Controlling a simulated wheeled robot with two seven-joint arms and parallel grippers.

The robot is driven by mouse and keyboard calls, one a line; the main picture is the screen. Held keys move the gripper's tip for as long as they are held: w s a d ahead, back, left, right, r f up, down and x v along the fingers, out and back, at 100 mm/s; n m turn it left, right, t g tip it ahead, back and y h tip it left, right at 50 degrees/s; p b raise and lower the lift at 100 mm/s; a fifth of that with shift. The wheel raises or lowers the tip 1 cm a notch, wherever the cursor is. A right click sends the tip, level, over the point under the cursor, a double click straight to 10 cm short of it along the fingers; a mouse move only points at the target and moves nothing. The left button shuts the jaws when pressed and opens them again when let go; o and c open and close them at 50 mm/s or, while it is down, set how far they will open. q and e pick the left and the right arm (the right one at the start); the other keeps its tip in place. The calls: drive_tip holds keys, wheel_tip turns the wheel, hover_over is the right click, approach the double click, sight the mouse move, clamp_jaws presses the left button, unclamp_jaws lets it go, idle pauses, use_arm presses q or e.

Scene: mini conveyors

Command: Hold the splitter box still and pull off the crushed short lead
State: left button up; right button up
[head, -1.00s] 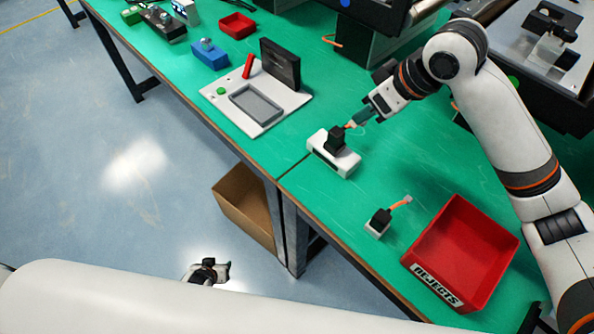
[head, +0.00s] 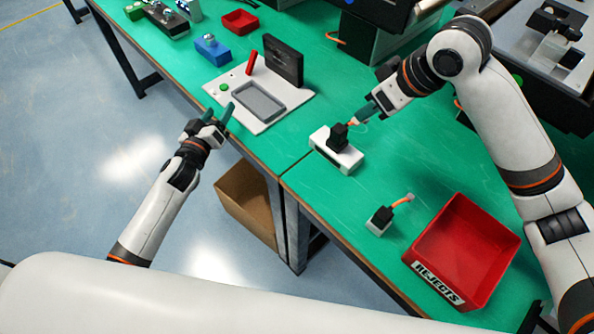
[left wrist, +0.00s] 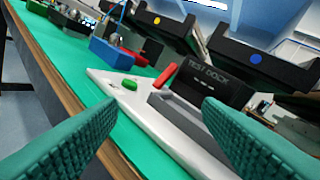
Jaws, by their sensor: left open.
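The splitter box (head: 345,159) is a white block on the green table, with a black plug (head: 337,138) standing on it. A short orange lead (head: 353,122) runs from the plug up to my right gripper (head: 361,115). The right fingers look closed on the lead's far end, which they hide. My left gripper (head: 224,113) is open and empty, off the table's front edge near the white test dock panel (head: 222,90), away from the splitter box. In the left wrist view, its teal fingers (left wrist: 155,140) are spread apart with the dock beyond them.
A smaller white block with a black plug and orange lead (head: 380,218) stands near the red rejects bin (head: 438,283). The dock has an upright black block (head: 283,60). A blue box (head: 212,50) lies behind it. A cardboard box (head: 245,205) is below the table.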

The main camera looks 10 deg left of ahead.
sight(331, 147)
use_arm(q)
drive_tip(key=s+d+m+h, duration=0.2)
drive_tip(key=d, duration=0.2)
drive_tip(key=s+d+m+g+h, duration=0.1)
drive_tip(key=s+d+m, duration=0.1)
drive_tip(key=d, duration=0.3)
drive_tip(key=s+d+m+h, duration=0.2)
drive_tip(key=s+d+m, duration=0.1)
drive_tip(key=d, duration=0.2)
drive_tip(key=shift+d+h, duration=0.1)
drive_tip(key=shift+h, duration=0.2)
drive_tip(key=s+d+m+h, duration=0.1)
drive_tip(key=s+d, duration=0.1)
drive_tip(key=s+d+m+g+h, duration=0.1)
drive_tip(key=s+d+m, duration=0.1)
drive_tip(key=d, duration=0.1)
drive_tip(key=s+d+m+g+h, duration=0.1)
drive_tip(key=s+d, duration=0.1)
drive_tip(key=d, duration=0.1)
drive_tip(key=shift+s+d+r+m, duration=0.25)
drive_tip(key=shift+r+m, duration=0.1)
drive_tip(key=shift+m, duration=0.05)
drive_tip(key=x, duration=1.1)
drive_tip(key=shift+w+d, duration=0.25)
drive_tip(key=shift+d, duration=0.1)
drive_tip(key=shift+c, duration=0.2)
drive_tip(key=c, duration=1.2)
